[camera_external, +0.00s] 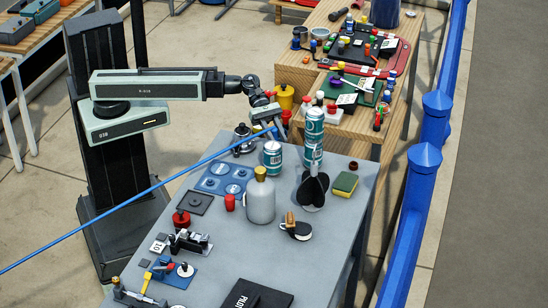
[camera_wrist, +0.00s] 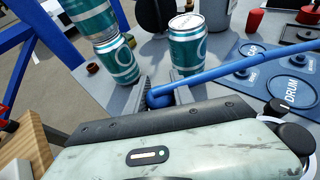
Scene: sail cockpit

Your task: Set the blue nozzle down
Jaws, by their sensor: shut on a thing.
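The blue nozzle (camera_external: 150,188) is a long thin blue tube. It runs from my gripper (camera_external: 268,122) down to the left edge of the outside view, slanting across the grey table's (camera_external: 215,265) left side. The gripper is at the far end of the table, near a teal can (camera_external: 272,158). Whether the nozzle touches anything below is unclear. Its far end is out of view.
Stacked teal cans (camera_external: 314,128) stand right of the single can. A blue mat (camera_external: 203,187) with round marks lies on the table; a grey bottle (camera_external: 260,203), black propeller (camera_external: 313,188) and sponge (camera_external: 345,184) stand nearby. A cluttered wooden bench (camera_external: 350,120) is behind. Small bare patches show between objects.

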